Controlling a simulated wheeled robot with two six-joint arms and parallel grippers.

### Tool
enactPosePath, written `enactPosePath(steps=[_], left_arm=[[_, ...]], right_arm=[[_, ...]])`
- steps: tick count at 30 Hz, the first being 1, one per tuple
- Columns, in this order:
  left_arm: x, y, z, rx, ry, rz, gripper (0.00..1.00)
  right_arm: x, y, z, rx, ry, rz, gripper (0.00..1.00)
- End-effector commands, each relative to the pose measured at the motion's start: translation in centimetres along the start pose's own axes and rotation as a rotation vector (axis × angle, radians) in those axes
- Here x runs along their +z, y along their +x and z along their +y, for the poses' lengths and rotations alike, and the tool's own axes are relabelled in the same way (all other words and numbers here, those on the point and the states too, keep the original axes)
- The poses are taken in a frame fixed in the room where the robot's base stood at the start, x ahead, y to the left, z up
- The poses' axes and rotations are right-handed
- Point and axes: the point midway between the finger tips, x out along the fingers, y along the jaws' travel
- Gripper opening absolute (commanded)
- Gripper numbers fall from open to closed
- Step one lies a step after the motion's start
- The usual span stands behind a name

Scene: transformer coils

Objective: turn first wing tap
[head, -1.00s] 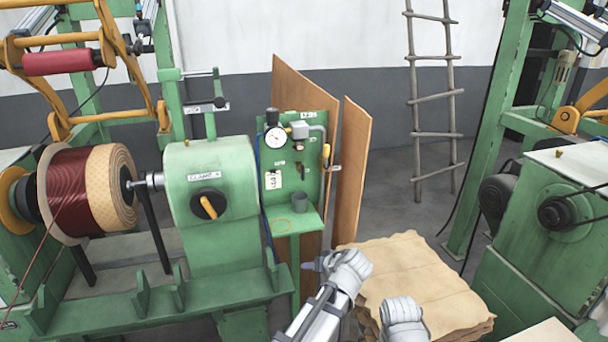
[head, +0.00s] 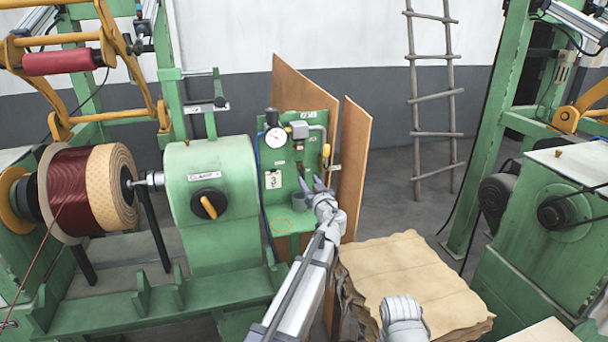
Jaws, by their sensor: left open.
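The green panel (head: 290,122) carries a small dark tap-like fitting (head: 300,168) below its middle, too small to make out clearly. My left gripper (head: 311,184) is in front of the panel's lower right part, pointing up at it. Its two purple-grey fingers are apart with nothing seen between them, just below the dark fitting; I cannot tell if they touch it. My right gripper (head: 404,318) is low in the picture over the cardboard stack, its fingers not visible.
The panel also bears a round gauge (head: 276,138) and an orange handle (head: 326,150). A grey cup (head: 301,208) stands on its shelf, partly behind my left gripper. The green winding machine (head: 212,170) is left, brown sheets (head: 410,265) right.

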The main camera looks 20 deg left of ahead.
Motion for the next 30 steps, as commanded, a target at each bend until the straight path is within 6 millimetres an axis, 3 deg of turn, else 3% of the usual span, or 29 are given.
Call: enactPosePath(steps=[10,21,30], left_arm=[[0.0,5.5,0.1,-0.002,0.0,-0.001,0.46],[0.0,6.2,0.0,-0.001,0.0,-0.001,0.45],[0.0,6.2,0.0,-0.001,0.0,-0.001,0.11]], right_arm=[[0.0,0.0,0.0,0.0,0.0,0.0,0.5],[0.0,0.0,0.0,0.0,0.0,0.0,0.5],[0.0,0.0,0.0,0.0,0.0,0.0,0.5]])
